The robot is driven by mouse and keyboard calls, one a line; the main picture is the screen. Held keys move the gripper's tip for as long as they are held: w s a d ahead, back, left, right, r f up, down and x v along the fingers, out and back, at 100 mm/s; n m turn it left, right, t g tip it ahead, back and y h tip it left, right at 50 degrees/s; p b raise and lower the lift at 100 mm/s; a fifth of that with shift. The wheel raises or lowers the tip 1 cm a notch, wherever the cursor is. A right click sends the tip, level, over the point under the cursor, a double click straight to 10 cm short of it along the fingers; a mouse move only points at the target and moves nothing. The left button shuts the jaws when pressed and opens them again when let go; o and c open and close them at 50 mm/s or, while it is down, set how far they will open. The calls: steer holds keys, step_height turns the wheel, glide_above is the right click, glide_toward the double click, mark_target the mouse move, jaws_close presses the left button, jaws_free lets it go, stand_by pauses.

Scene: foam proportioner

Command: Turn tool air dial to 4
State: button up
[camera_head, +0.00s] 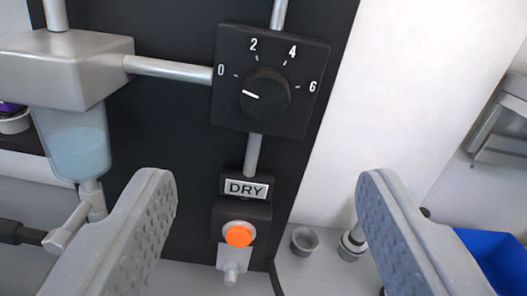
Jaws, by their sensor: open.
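The air dial is a round black knob (265,95) on a square black plate (230,110) with white marks 0, 2, 4 and 6. Its white pointer line points left and slightly up, close to the 0 mark. The 4 mark (292,51) is up and right of the knob. My gripper (265,190) is open and empty. Its two grey ridged fingers stand wide apart at the lower left and lower right, below the dial in the picture and not touching it.
A metal block with a clear bowl of bluish liquid (80,150) is at left, joined to the dial by a pipe (170,69). Below the dial are a DRY label (246,188) and an orange button (238,235). A blue bin (495,258) is at lower right.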

mark_target(266, 101)
steer(key=shift+w+f, duration=0.25)
steer(key=shift+w, duration=2.1)
steer(key=shift+w+f, duration=0.25)
steer(key=shift+w, duration=2.1)
steer(key=shift+w+f, duration=0.25)
steer(key=shift+w, duration=2.1)
steer(key=c, duration=1)
